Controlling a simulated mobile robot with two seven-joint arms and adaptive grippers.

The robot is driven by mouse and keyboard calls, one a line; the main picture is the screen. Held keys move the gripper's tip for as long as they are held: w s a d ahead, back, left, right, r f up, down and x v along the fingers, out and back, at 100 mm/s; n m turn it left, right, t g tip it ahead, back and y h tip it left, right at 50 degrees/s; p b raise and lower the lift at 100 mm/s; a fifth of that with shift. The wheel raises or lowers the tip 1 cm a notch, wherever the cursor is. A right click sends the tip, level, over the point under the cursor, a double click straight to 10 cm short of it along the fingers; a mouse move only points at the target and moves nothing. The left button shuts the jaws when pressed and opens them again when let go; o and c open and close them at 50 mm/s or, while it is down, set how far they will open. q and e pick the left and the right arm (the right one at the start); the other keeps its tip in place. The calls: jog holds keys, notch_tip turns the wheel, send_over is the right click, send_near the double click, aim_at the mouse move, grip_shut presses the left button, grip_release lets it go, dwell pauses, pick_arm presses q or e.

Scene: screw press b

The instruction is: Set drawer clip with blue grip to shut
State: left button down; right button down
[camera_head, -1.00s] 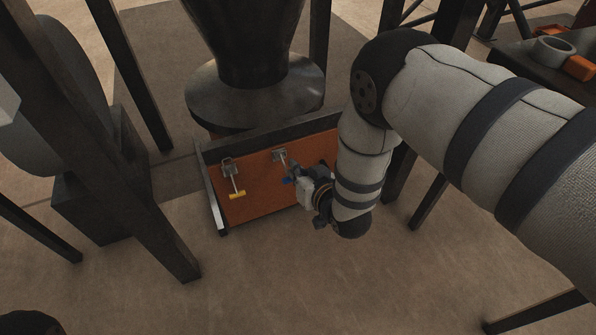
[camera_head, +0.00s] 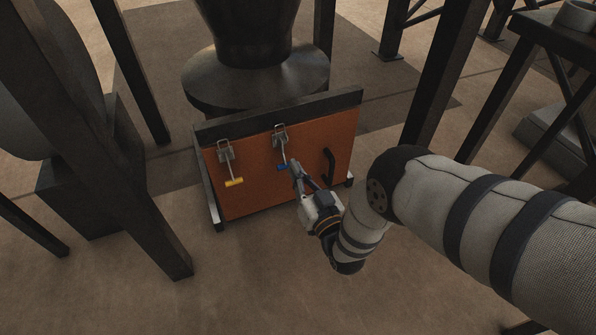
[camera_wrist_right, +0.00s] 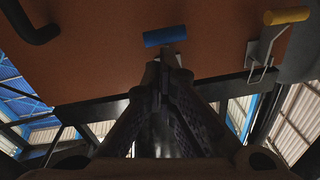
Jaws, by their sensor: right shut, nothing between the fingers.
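The drawer clip with the blue grip (camera_head: 283,167) is on the upper middle of the orange drawer front (camera_head: 250,180). Its metal base (camera_head: 280,137) is near the top edge and its lever hangs down to the blue grip. My right gripper (camera_head: 297,165) is shut and empty, its tips just right of the blue grip in the head view. In the right wrist view the blue grip (camera_wrist_right: 165,36) lies just beyond the shut fingertips (camera_wrist_right: 165,58); I cannot tell whether they touch. My left gripper is not in view.
A second clip with a yellow grip (camera_head: 234,182) hangs to the left; it also shows in the right wrist view (camera_wrist_right: 286,15). A black handle (camera_head: 329,166) is on the drawer's right side. Dark frame posts (camera_head: 125,130) stand left. The floor (camera_head: 240,270) in front is clear.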

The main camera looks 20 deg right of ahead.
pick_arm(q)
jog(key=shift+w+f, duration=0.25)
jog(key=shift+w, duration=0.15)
pick_arm(e)
jog(key=shift+w+f, duration=0.5)
jog(key=shift+f, duration=0.2)
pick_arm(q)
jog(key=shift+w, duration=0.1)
pick_arm(e)
jog(key=shift+w, duration=0.1)
